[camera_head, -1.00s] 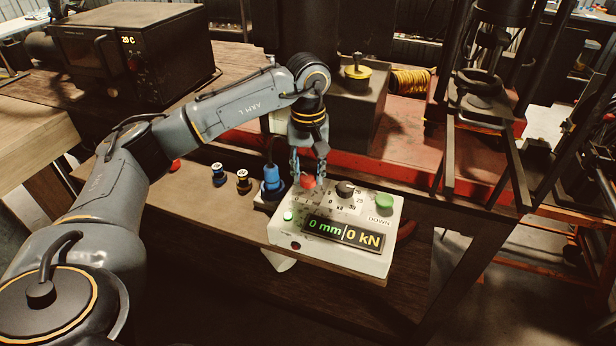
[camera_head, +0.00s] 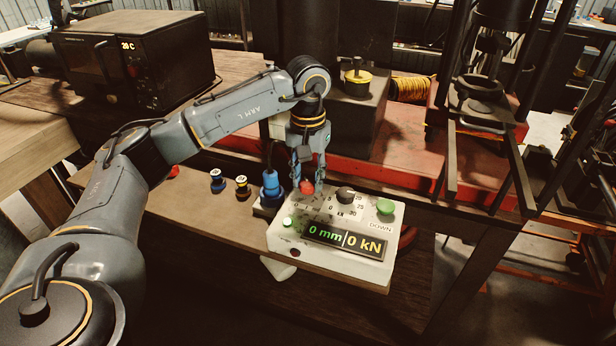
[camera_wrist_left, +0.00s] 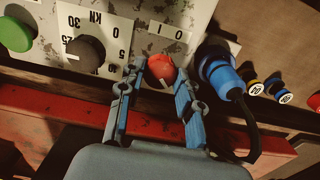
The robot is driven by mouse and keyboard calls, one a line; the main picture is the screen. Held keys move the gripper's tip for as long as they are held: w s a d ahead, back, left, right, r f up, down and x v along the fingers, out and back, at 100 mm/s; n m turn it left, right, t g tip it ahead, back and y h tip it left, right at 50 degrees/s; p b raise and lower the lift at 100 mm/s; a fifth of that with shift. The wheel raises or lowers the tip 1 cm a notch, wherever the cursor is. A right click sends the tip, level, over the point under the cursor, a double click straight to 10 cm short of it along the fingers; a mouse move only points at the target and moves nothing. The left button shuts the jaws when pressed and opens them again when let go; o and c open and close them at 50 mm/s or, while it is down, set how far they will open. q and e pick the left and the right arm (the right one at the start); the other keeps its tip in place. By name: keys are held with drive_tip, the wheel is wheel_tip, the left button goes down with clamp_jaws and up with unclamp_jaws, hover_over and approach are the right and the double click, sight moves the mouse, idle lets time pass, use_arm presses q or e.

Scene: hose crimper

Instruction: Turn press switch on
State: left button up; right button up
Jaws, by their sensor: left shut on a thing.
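The press control box (camera_head: 283,243) is white and stands on the wooden bench edge. Its display (camera_head: 345,238) is lit and reads 0 mm and 0 kN, and a small green lamp (camera_head: 288,222) is at its left. The red switch knob (camera_head: 307,187) is at the box's back left corner. It also shows in the left wrist view (camera_wrist_left: 161,67), with a white mark on it, beside the I and O labels. My left gripper (camera_head: 307,184) points down and is shut on the red knob, with one finger (camera_wrist_left: 121,100) on each side. My right gripper is not in view.
A black dial (camera_head: 345,194) and a green DOWN button (camera_head: 385,207) are on the box. A blue plug (camera_head: 271,184) with a cable stands close left of the knob. The press frame (camera_head: 480,110) rises at the right.

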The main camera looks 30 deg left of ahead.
sight(307, 182)
use_arm(q)
drive_tip(key=o, duration=1.2)
drive_tip(key=shift+c, duration=0.2)
drive_tip(key=shift+r, duration=0.1)
wheel_tip(307, 182, up, 12)
drive_tip(key=shift+f, duration=0.2)
